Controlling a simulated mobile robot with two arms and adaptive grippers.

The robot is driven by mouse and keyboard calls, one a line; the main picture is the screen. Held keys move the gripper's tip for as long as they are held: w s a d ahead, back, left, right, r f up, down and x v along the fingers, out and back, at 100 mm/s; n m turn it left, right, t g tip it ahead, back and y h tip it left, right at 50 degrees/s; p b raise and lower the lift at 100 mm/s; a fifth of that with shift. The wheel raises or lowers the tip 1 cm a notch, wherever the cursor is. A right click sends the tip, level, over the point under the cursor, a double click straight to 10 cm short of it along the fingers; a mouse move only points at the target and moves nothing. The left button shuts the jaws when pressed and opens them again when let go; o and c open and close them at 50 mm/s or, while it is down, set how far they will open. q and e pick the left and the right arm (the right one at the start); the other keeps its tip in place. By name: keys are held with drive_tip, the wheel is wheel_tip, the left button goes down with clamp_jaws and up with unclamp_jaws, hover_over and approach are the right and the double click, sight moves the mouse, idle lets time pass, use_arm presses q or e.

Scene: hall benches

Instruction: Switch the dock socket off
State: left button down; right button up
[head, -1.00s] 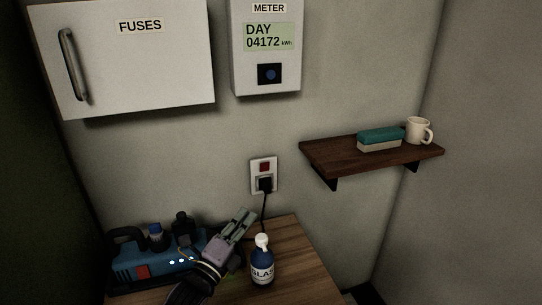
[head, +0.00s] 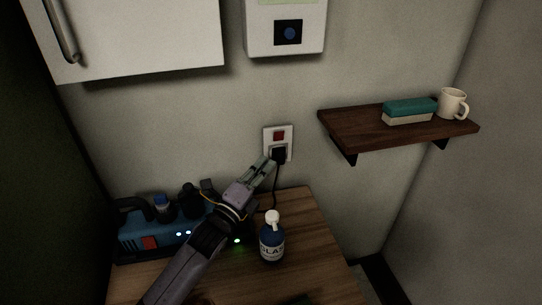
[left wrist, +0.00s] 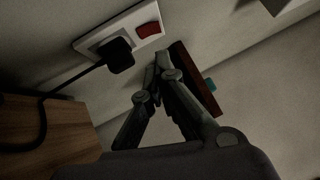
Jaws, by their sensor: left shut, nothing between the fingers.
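The dock socket (head: 268,133) is a white plate on the wall above the wooden bench, with a red switch (head: 279,136) at its top and a black plug (head: 279,155) in its lower part. In the left wrist view the red switch (left wrist: 148,30) and the black plug (left wrist: 118,54) show at the upper left. My left gripper (head: 269,163) is shut and empty, its tips close to the plug and below the switch in the head view. In the left wrist view its fingertips (left wrist: 162,60) are apart from the switch. My right gripper is not in view.
A blue dock unit (head: 133,238) with lit lights stands on the bench (head: 310,254). A brown shelf (head: 350,131) with a sponge-like block (head: 408,112) and a mug (head: 451,103) is on the right.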

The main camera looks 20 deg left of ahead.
sight(279, 136)
use_arm(q)
drive_tip(key=p+x, duration=0.1)
drive_tip(key=x, duration=0.7)
drive_tip(key=shift+w+p, duration=0.35)
drive_tip(key=shift+p, duration=0.05)
drive_tip(key=shift+d, duration=0.1)
